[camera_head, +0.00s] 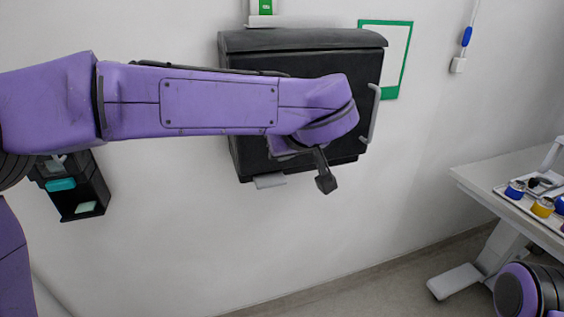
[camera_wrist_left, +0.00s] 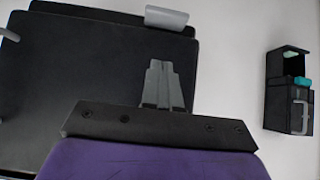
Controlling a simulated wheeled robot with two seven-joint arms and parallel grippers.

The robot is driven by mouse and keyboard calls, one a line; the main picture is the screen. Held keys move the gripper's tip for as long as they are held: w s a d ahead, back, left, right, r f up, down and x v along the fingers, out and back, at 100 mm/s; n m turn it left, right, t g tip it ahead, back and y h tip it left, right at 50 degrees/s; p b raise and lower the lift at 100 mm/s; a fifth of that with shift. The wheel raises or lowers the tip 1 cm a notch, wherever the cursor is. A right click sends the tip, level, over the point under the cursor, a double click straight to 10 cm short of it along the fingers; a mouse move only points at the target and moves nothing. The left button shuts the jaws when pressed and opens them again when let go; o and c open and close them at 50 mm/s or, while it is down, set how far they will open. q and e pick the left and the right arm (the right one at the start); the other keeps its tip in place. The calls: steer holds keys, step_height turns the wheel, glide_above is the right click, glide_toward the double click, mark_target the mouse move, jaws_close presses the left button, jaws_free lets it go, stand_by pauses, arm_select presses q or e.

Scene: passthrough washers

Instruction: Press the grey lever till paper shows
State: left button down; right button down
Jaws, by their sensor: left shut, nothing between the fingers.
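A black dispenser box (camera_head: 305,60) hangs on the wall, partly hidden behind my left arm. A grey paddle-like lever (camera_head: 269,181) juts out under its lower left edge; it also shows at the top of the left wrist view (camera_wrist_left: 166,17). My left gripper (camera_head: 326,184) is shut and empty, in front of the box's lower part and to the right of the lever in the head view. In the left wrist view its grey fingers (camera_wrist_left: 164,72) are together over the black front, apart from the lever in the picture. My right gripper is not in view.
A grey bar handle (camera_head: 374,112) stands at the box's right side. A smaller black dispenser with a teal part (camera_head: 61,185) hangs at left. A green-framed sheet (camera_head: 397,50) is behind the box. A white table (camera_head: 478,183) with coloured items stands right. The wall below is bare.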

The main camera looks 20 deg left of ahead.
arm_select(q)
steer(key=p, duration=0.1)
glide_above(274, 179)
steer(key=s+d, duration=0.2)
steer(key=f, duration=0.6)
steer(key=shift+s+a+f, duration=0.2)
steer(key=shift+a+f, duration=0.05)
steer(key=shift+f, duration=0.05)
step_height(274, 179, down, 2)
steer(key=shift+f, duration=0.25)
steer(key=shift+s+d+f, duration=0.1)
steer(key=shift+f, duration=0.4)
